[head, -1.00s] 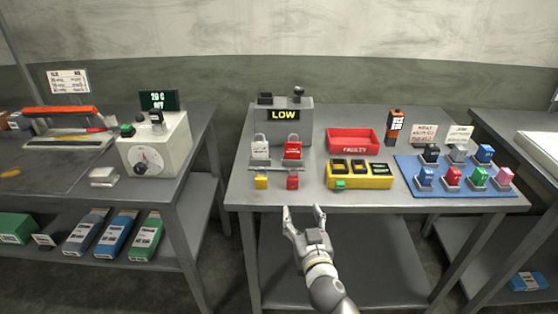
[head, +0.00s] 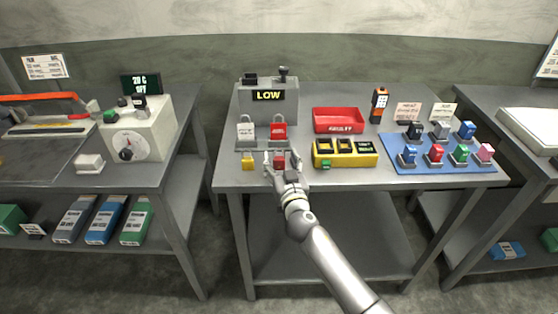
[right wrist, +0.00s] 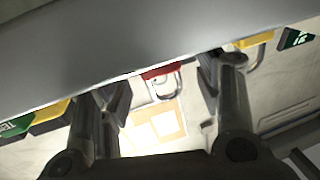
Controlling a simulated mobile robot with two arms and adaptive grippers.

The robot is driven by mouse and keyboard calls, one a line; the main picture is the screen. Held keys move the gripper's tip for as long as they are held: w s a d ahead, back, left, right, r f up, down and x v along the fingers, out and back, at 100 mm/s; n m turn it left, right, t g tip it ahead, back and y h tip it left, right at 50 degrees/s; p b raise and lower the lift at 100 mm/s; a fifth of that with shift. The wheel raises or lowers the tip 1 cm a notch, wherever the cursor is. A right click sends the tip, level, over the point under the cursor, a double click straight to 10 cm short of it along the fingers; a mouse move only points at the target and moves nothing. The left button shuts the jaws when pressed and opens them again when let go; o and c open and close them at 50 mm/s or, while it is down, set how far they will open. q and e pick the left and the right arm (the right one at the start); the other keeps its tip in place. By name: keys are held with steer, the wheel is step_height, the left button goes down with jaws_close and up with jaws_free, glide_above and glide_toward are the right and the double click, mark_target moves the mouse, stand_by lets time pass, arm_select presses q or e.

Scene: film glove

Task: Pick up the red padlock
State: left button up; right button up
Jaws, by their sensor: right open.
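A small red padlock (head: 280,160) lies near the front edge of the middle table, partly covered by my right gripper in the head view. My right gripper (head: 281,157) is open, with one finger to each side of it. The right wrist view also shows the red padlock (right wrist: 160,72) and its metal shackle between the two spread fingertips (right wrist: 162,82). A grey edge cuts off part of its body there. I cannot tell whether the fingers touch it. My left gripper is not in view.
A yellow padlock (head: 248,161) lies just left. Behind stand a white lock (head: 245,132) and a larger red lock (head: 278,131) on a rack. A yellow box (head: 345,154), a red FAULTY tray (head: 338,121) and a blue mat (head: 400,163) lie to the right.

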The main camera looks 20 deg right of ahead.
steer(key=shift+w+d, duration=0.15)
steer(key=shift+w, duration=0.85)
steer(key=shift+c, duration=0.3)
steer(key=c, duration=1.1)
